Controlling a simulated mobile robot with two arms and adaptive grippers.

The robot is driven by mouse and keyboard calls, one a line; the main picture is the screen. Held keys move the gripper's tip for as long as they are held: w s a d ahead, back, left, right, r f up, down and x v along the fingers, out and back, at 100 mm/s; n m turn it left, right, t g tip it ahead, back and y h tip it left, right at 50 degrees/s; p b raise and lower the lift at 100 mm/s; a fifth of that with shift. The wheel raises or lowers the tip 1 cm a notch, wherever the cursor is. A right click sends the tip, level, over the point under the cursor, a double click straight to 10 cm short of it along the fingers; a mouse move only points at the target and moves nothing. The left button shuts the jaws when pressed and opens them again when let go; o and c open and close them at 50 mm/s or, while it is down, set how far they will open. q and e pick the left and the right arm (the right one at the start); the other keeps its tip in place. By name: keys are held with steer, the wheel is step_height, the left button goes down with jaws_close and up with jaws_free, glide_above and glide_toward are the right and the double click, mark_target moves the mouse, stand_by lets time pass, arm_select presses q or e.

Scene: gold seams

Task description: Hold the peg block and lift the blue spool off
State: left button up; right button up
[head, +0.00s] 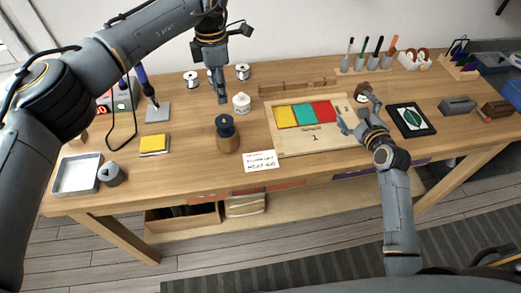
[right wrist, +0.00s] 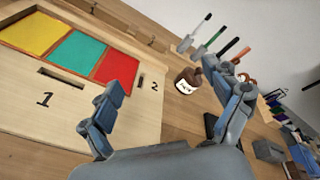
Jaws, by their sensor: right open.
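The dark blue spool (head: 225,126) sits on top of the rounded wooden peg block (head: 228,144), which stands on the table left of the wooden board. The peg itself is hidden. My left gripper (head: 219,94) points down above and behind the spool, apart from it, with nothing seen in it; its finger gap is unclear. My right gripper (head: 356,109) is open and empty over the right end of the board, well right of the peg block. Its two spread fingers also show in the right wrist view (right wrist: 166,78), where the spool and block are not in view.
The board (head: 350,137) holds yellow, teal and red squares. A white card (head: 262,161) lies close to the right of the block. A white lidded jar (head: 241,102) stands behind the spool. A yellow pad (head: 154,144) lies to the left. A brown bottle (right wrist: 188,81) is near my right gripper.

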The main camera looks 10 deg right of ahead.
mark_target(228, 139)
steer(key=a+y, duration=0.1)
steer(key=a, duration=0.4)
steer(key=s+a+f+g+y, duration=0.1)
steer(key=a+y, duration=0.1)
steer(key=a, duration=0.3)
steer(key=s+a+f+g+y, duration=0.1)
steer(key=a+y, duration=0.1)
steer(key=a, duration=0.4)
steer(key=shift+m, duration=0.3)
steer(key=s+a+g+y, duration=0.1)
steer(key=a, duration=0.3)
steer(key=s+a+f+g+y, duration=0.1)
steer(key=s+a+y, duration=0.1)
steer(key=a, duration=0.2)
steer(key=s+a+y, duration=0.1)
steer(key=s+a, duration=0.1)
steer(key=a, duration=0.3)
steer(key=shift+s+f+m+g, duration=0.2)
steer(key=shift+m+g, duration=0.2)
steer(key=shift+a+y, duration=0.3)
steer(key=x, duration=1.3)
steer(key=shift+w+a+f, duration=0.1)
steer(key=shift+w+f, duration=0.05)
steer(key=shift+f, duration=0.15)
steer(key=shift+c, duration=0.2)
